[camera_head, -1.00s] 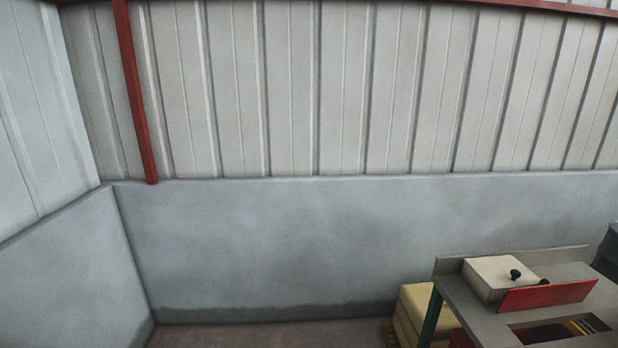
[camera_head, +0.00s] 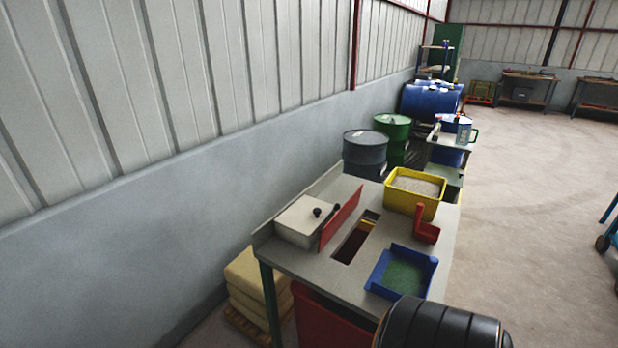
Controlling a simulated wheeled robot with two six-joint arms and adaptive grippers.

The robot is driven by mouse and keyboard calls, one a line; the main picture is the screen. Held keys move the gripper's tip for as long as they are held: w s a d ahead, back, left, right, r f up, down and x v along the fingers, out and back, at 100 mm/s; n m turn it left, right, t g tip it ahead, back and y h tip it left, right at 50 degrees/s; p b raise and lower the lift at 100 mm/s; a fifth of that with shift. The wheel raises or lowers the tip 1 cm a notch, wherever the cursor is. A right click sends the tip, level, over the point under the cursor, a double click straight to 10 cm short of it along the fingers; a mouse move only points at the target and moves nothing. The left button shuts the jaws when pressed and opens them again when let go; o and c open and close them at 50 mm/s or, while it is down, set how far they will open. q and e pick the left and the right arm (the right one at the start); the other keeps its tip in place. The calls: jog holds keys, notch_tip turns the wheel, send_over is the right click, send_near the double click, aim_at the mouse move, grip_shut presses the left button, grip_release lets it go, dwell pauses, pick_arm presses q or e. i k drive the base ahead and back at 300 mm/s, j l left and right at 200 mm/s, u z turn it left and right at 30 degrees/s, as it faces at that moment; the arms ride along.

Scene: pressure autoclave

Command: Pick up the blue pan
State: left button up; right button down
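The blue pan (camera_head: 375,284) is a shallow blue tray with green material inside. It sits on the near right part of a grey workbench (camera_head: 290,262), right of a rectangular opening in the top. Neither of my grippers is in view, and nothing is seen touching the pan.
On the bench are a white box (camera_head: 300,222), a red plate (camera_head: 340,217), a yellow bin (camera_head: 412,203) and a red scoop (camera_head: 426,230). Drums (camera_head: 364,153) line the wall behind. The floor (camera_head: 540,200) at right is open.

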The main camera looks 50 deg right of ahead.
aim_at(399, 272)
jog(key=i, duration=1)
jog(key=i+j, duration=0.1)
jog(key=i, duration=0.95)
jog(key=z, duration=3.4)
